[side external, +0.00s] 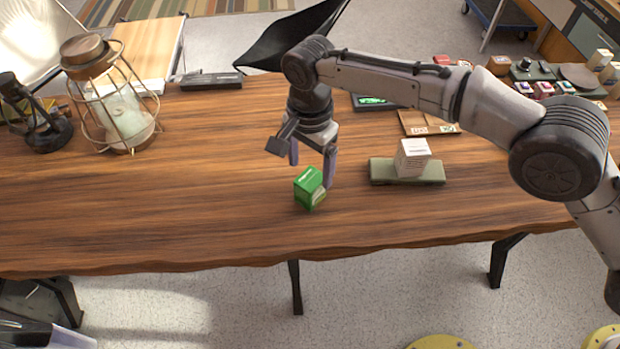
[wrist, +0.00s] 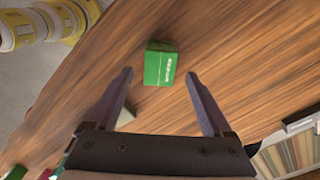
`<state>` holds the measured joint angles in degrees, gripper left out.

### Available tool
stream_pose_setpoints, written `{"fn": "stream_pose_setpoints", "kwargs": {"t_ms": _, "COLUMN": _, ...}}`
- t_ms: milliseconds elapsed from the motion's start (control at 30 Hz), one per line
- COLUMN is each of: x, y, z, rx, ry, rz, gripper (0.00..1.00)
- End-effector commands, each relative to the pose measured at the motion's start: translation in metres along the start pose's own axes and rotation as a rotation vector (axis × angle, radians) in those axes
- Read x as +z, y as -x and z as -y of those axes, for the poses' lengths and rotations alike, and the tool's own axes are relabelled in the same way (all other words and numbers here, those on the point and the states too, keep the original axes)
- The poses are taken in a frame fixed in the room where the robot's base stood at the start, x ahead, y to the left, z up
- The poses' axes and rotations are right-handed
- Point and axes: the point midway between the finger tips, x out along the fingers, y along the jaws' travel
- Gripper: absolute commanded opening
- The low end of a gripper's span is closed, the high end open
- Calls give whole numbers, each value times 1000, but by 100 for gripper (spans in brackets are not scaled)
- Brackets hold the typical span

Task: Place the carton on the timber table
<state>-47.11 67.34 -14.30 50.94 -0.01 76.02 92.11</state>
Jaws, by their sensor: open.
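A green carton (side external: 309,188) is on the timber table (side external: 180,210), near its front edge; whether it sits quite flat is hard to tell. In the wrist view the carton (wrist: 160,65) shows white print and lies beyond the fingertips, roughly between their lines. My gripper (side external: 312,165) is open and points down, just above and behind the carton in the side view. The wrist view shows the two fingers (wrist: 163,82) spread wide with nothing between them, apart from the carton.
A white printed box (side external: 412,157) stands on a grey-green block (side external: 380,172) to the right. A caged lantern (side external: 115,105) stands at the left, by a dark lamp (side external: 35,120). A wooden tray (side external: 425,121) and small goods lie at the back right. The table's left front is clear.

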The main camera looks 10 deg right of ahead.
Motion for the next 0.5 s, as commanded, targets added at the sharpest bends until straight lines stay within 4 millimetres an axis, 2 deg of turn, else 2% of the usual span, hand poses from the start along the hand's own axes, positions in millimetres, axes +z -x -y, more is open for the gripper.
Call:
{"fn": "stream_pose_setpoints", "kwargs": {"t_ms": 33, "x": 0, "y": 10, "z": 1, "rx": -4, "ry": 0, "rz": 0, "gripper": 85}}
{"fn": "stream_pose_setpoints", "kwargs": {"t_ms": 200, "x": 0, "y": 32, "z": 1, "rx": -2, "ry": 0, "rz": 0, "gripper": 85}}
{"fn": "stream_pose_setpoints", "kwargs": {"t_ms": 500, "x": 0, "y": 42, "z": 0, "rx": 1, "ry": 0, "rz": 0, "gripper": 85}}
